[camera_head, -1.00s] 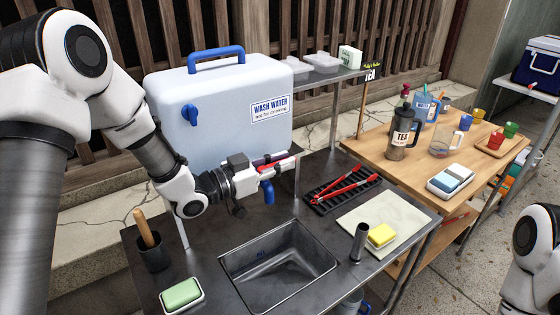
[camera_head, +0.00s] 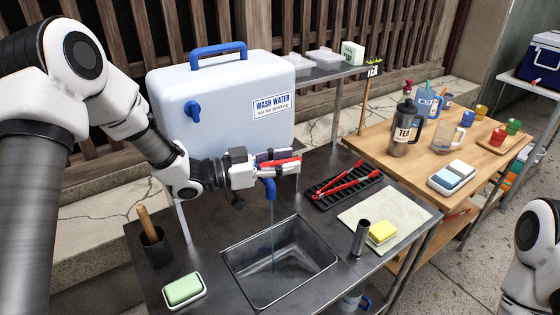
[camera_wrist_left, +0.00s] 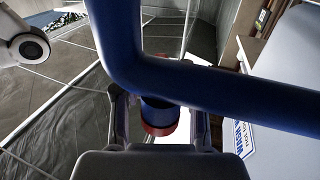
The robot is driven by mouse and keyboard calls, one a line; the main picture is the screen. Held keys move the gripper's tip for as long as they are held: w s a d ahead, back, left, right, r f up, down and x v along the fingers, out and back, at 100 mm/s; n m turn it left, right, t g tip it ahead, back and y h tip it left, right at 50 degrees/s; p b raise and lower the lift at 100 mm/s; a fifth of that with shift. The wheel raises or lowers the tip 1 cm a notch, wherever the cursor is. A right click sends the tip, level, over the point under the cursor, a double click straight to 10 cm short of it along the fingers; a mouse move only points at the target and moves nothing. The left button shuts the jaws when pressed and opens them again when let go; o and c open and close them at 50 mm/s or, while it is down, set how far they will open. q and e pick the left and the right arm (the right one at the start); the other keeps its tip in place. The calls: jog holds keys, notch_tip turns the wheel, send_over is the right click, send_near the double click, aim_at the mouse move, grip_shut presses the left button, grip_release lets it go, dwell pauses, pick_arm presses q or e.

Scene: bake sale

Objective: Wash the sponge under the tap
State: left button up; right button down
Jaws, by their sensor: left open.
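The yellow sponge (camera_head: 382,232) lies on a pale mat (camera_head: 357,212) right of the sink (camera_head: 304,291), apart from both grippers. The blue tap spout (camera_head: 269,188) hangs over the sink, and a thin stream of water (camera_head: 272,225) falls from it into the basin. My left gripper (camera_head: 287,165) is open just above the spout, beside a red part of the tap (camera_head: 281,161). In the left wrist view a blue pipe crosses close to the camera, and a red-ringed blue piece (camera_wrist_left: 158,122) sits between the fingers. My right gripper is out of view.
A white wash-water tank (camera_head: 215,115) stands behind the sink. A green block (camera_head: 184,289) in a dish and a pot with a wooden handle (camera_head: 153,246) stand left. A dark upright cylinder (camera_head: 360,240) stands by the sponge. Red tongs (camera_head: 345,182) lie on a black rack.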

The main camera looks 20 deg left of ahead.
pick_arm(q)
jog(key=v, duration=1.2)
